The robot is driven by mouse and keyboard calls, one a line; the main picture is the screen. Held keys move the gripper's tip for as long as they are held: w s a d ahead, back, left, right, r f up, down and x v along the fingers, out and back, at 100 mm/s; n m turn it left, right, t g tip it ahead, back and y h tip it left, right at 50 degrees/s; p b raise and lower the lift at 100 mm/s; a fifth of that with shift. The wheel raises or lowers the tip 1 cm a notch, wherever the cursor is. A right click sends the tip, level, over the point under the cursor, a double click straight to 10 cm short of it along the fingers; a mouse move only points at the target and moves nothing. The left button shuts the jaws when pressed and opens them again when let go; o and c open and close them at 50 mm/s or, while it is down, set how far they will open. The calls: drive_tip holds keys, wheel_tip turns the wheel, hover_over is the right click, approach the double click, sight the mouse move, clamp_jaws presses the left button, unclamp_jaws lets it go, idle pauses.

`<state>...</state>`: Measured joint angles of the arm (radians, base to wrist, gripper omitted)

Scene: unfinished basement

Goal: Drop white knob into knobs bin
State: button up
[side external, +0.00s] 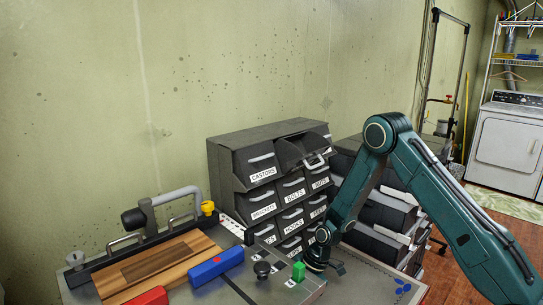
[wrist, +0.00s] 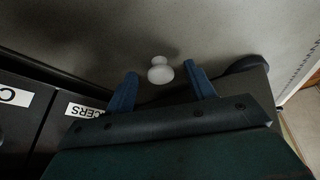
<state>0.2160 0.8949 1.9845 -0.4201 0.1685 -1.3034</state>
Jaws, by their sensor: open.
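The white knob (wrist: 160,72) rests on the grey surface in the wrist view, between and slightly beyond my blue fingertips, with a gap on each side. My gripper (wrist: 161,78) is open and empty around it. In the side external view my gripper (side external: 322,264) is low over the bench beside the drawer cabinet, and the white knob cannot be made out there. The dark cabinet (side external: 250,138) has labelled bins, including castors, bolts and hooks. One top-row bin (side external: 300,150) is pulled out. No label reading knobs can be made out.
A blue block (side external: 216,266), a red block (side external: 150,297) and a wooden board (side external: 158,262) lie farther left. Cabinet fronts (wrist: 25,120) are close at left in the wrist view.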

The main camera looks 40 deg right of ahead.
drive_tip(key=shift+a+f, duration=0.2)
drive_tip(key=shift+f, duration=0.3)
drive_tip(key=c, duration=1.1)
drive_tip(key=shift+r, duration=0.15)
wheel_tip(320, 180, up, 20)
idle(0.5)
idle(0.4)
